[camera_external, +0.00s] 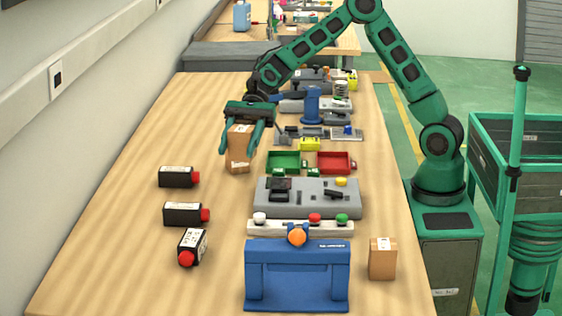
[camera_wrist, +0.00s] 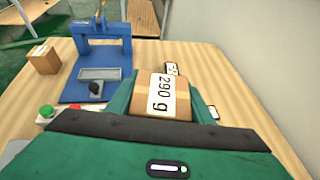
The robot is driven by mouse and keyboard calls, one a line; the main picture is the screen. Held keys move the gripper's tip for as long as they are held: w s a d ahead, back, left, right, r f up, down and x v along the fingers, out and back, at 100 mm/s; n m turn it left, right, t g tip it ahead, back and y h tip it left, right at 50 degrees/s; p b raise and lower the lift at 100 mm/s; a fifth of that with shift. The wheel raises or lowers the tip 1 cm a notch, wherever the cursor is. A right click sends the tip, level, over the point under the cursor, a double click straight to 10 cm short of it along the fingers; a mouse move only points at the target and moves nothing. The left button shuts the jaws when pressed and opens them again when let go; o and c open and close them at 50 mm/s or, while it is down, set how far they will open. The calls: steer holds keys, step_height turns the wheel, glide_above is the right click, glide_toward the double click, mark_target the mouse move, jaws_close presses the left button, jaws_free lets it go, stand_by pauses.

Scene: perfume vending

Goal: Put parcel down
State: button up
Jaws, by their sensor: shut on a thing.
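A brown cardboard parcel (camera_external: 238,150) is between the two green fingers of my gripper (camera_external: 247,142), which is shut on it. The parcel is over the left part of the wooden table. Its lower end looks close to the tabletop, but I cannot tell whether it touches. In the wrist view the parcel (camera_wrist: 160,103) shows a white label reading "290 g". A second brown parcel (camera_external: 382,260) stands upright at the front right of the table, beside the blue press; it also shows in the wrist view (camera_wrist: 44,60).
Three dark bottles with red caps (camera_external: 178,177) lie on the left of the table (camera_external: 110,220). The blue press (camera_external: 297,275), a grey control panel (camera_external: 330,198), a green tray (camera_external: 284,161) and a red tray (camera_external: 336,161) stand right of my gripper. The table's left side is mostly clear.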

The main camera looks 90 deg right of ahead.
steer(key=w+d+m+t+h, duration=0.2)
steer(key=d+m+t+h, duration=0.5)
steer(key=d, duration=1.1)
steer(key=w+d+m+t+h, duration=0.2)
steer(key=d+m+t+h, duration=0.5)
steer(key=d, duration=1)
steer(key=shift+d+f+m+g+y, duration=0.2)
steer(key=shift+f+m+g, duration=0.25)
steer(key=shift+f+g, duration=0.5)
steer(key=shift+d+f+m+g+y, duration=0.15)
steer(key=shift+f+m+g, duration=0.4)
steer(key=shift+f, duration=0.65)
steer(key=w+d+f, duration=0.1)
steer(key=d+f, duration=0.1)
steer(key=d, duration=0.1)
steer(key=w+d+f, duration=0.1)
steer(key=d+f, duration=0.1)
steer(key=d, duration=0.2)
steer(key=w+d+f, duration=0.1)
steer(key=d+f, duration=0.2)
steer(key=shift+w+d+f, duration=0.1)
steer(key=shift+w+d, duration=0.05)
steer(key=shift+d, duration=0.25)
steer(key=shift+f, duration=1.95)
